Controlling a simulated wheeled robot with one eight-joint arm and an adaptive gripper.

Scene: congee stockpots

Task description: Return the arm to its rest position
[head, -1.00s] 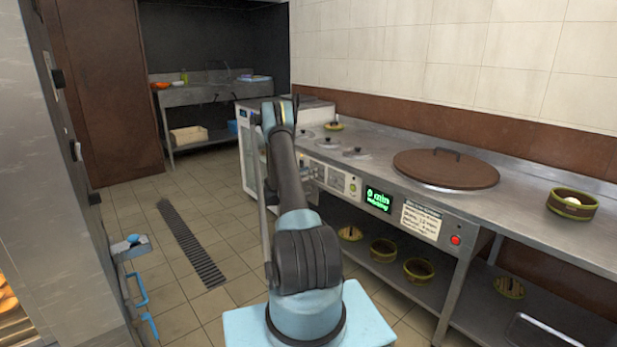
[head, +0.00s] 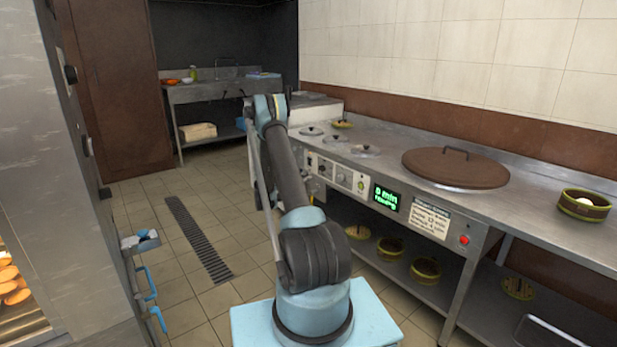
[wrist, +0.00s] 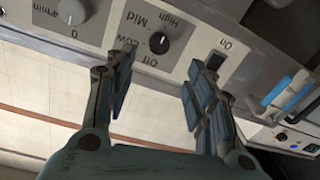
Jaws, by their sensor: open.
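My gripper (wrist: 160,80) is open and empty in the wrist view, its two dark padded fingers spread apart. Between and beyond the fingers is the counter's control panel (wrist: 178,62), seen upside down, with a heat knob (wrist: 159,42), a timer knob (wrist: 72,12) and an on switch (wrist: 215,61). Nothing is between the fingers; I cannot tell how close they are to the panel. In the head view my arm reaches up and forward from its base, left of the counter; the fingers are not clearly made out there.
The steel counter (head: 390,146) runs along the right, with a large brown pot lid (head: 455,168) and a green-banded bowl (head: 584,205) on top. More bowls sit on its lower shelf. A steel cabinet (head: 70,190) stands at left. Tiled floor (head: 150,215) with a drain grate (head: 197,238) is clear.

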